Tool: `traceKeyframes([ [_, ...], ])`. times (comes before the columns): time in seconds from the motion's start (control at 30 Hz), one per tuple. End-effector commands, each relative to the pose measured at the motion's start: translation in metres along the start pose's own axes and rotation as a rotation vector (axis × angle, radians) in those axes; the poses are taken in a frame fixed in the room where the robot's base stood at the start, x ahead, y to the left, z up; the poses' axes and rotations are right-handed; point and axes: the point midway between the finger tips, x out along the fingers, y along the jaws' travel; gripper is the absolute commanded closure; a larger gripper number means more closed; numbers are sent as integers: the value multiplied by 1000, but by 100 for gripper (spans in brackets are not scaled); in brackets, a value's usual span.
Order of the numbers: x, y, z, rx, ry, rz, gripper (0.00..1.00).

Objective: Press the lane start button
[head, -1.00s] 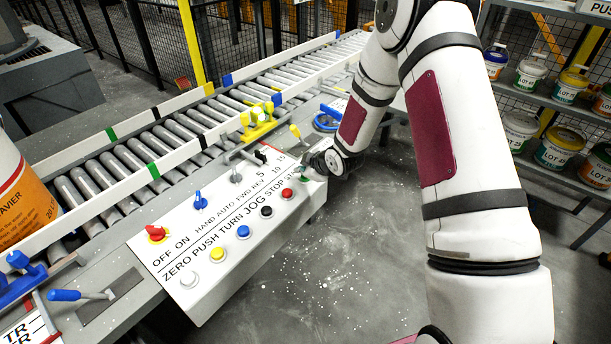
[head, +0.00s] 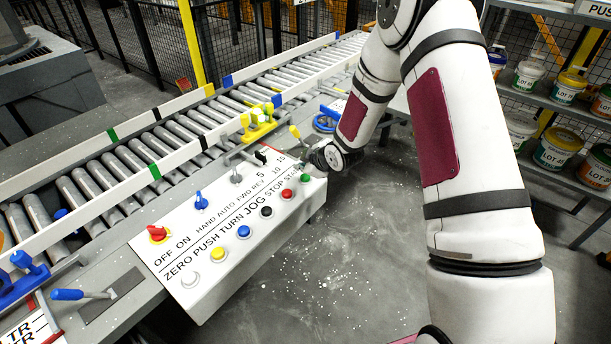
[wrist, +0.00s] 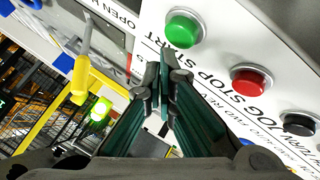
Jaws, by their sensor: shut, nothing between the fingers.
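The green START button (head: 305,178) sits at the right end of the white control panel (head: 207,290). In the wrist view the green button (wrist: 184,27) is fully visible near the top, above the fingertips. My gripper (wrist: 163,78) is shut and empty, its dark green fingers together. The tips appear apart from the button, over the panel's edge side. In the head view my gripper (head: 318,158) is small and partly hidden by its own wrist, just behind the green button. The red STOP button (wrist: 250,81) lies beside the green one.
Black (head: 266,212), blue and yellow buttons continue along the panel, with a red knob (head: 157,233) at left. A roller conveyor (head: 130,175) runs behind it. A yellow fixture (head: 258,130) and a lever stand near my gripper. Shelves with pails (head: 555,150) are at right.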

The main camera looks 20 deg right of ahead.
Motion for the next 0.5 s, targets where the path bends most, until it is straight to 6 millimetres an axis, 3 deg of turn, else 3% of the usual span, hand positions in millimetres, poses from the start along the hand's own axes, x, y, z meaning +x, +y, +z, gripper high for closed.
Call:
traceKeyframes([
  [0.5,-11,8,-8,-1,3,3,100],
])
